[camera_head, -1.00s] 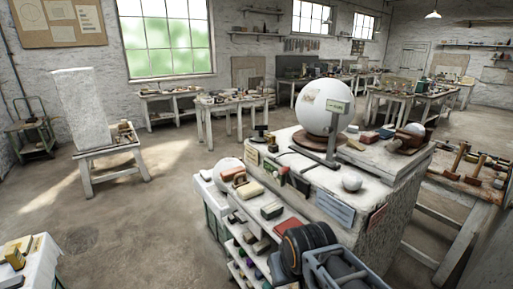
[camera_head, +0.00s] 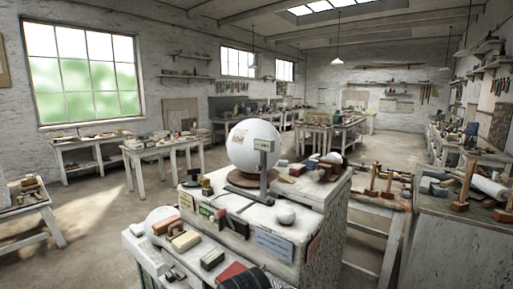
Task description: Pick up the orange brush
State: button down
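I cannot make out an orange brush for certain. A small reddish-orange block-like thing (camera_head: 166,225) lies on the lower ledge at the left of the central plinth, beside a small white sphere and a tan block (camera_head: 186,241). It is too small to tell whether it is a brush. My gripper does not show in this view.
The plaster plinth (camera_head: 325,215) bears a large white sphere (camera_head: 254,146) and a grey stand. A black rounded thing (camera_head: 245,281) is cut off at the bottom edge. Benches with mallets (camera_head: 464,185) stand at the right. Open floor (camera_head: 105,225) lies left.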

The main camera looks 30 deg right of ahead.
aim_at(159, 228)
jog(key=u, duration=0.95)
jog(key=k, duration=1.2)
jog(key=u, duration=0.9)
jog(key=i, duration=0.95)
jog(key=z, duration=0.45)
jog(key=i, duration=2.35)
jog(key=z, duration=0.75)
jog(key=i, duration=1.85)
jog(key=z, duration=1.65)
jog(key=i, duration=0.95)
jog(key=z, duration=1.5)
jog(key=i, duration=0.35)
jog(key=z, duration=0.15)
